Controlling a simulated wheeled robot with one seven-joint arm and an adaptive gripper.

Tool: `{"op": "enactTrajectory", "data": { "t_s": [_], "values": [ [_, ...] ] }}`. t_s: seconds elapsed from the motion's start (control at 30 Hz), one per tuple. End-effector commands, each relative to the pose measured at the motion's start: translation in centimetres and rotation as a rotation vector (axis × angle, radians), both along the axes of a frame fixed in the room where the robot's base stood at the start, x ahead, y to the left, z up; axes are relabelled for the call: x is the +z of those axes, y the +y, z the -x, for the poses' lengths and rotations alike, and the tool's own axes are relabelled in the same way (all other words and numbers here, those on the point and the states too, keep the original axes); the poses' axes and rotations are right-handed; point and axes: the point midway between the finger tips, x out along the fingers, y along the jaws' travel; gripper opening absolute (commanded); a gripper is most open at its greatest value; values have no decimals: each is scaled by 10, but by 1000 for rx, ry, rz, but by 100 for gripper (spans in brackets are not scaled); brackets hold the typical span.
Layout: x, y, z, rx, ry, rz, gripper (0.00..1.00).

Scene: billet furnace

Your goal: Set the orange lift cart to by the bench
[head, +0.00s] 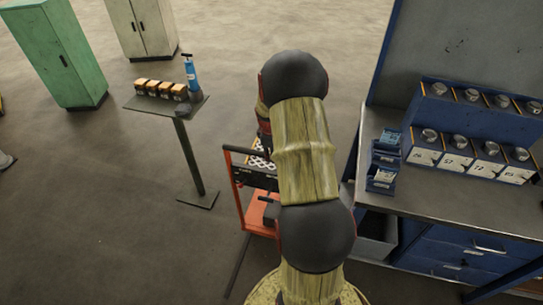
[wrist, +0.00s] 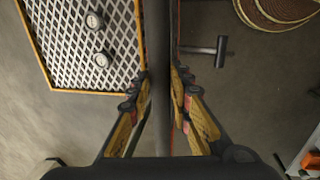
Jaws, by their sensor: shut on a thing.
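The orange lift cart (head: 262,212) stands on the floor in the head view, just left of the bench, with a dark upright handle frame. My arm hides its right part. The blue bench (head: 460,210) with a grey top is at the right, and only a small gap shows between them. In the wrist view my gripper (wrist: 158,92) is shut on a dark bar (wrist: 160,45), which looks like the cart's handle. Left of the bar is a yellow-edged white lattice surface (wrist: 70,50) with two round metal pieces on it. The head view hides my gripper behind the arm.
A small stand (head: 187,140) left of the cart bears several orange-black boxes and a blue bottle. A green cabinet (head: 60,55) and a beige cabinet (head: 140,25) stand behind. Blue bins (head: 383,178) and several knobbed boxes (head: 470,150) sit on the bench. Floor at front left is clear.

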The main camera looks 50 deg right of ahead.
Motion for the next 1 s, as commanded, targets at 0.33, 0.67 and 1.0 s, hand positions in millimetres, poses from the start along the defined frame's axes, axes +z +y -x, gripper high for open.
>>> {"op": "enactTrajectory", "data": {
  "t_s": [0.33, 0.67, 1.0],
  "values": [
    [2, -4, -2, 1, -7, 8, 29],
    [2, -2, -1, 0, -4, 6, 39],
    [21, 1, -1, 0, -6, 7, 39]
  ]
}}
